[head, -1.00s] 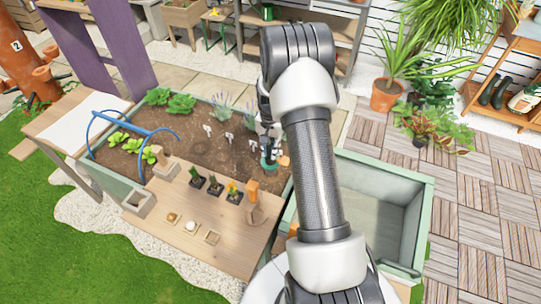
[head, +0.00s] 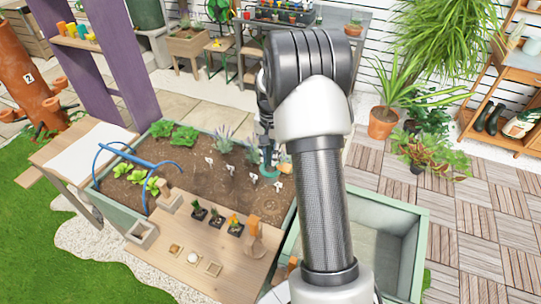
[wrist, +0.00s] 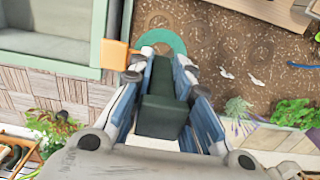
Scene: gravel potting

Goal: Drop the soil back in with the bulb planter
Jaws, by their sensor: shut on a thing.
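The bulb planter has a teal ring-like body (wrist: 176,42) and a dark green grip (wrist: 160,115) in the wrist view. My gripper (wrist: 163,88) is shut on the grip. In the head view the planter's teal part (head: 268,171) hangs below my gripper (head: 265,135) at the right back of the raised bed's soil (head: 190,185). A small orange-brown block (wrist: 115,54) shows beside the teal part. Whether soil is inside the planter is hidden. Small white markers (head: 253,178) stand in the soil in front of the planter.
Lettuces (head: 185,138) and lavender (head: 224,143) grow along the bed's back. A wooden board (head: 185,265) with small pots lies across its front. An open green-rimmed box (head: 420,235) is at right, partly behind my arm.

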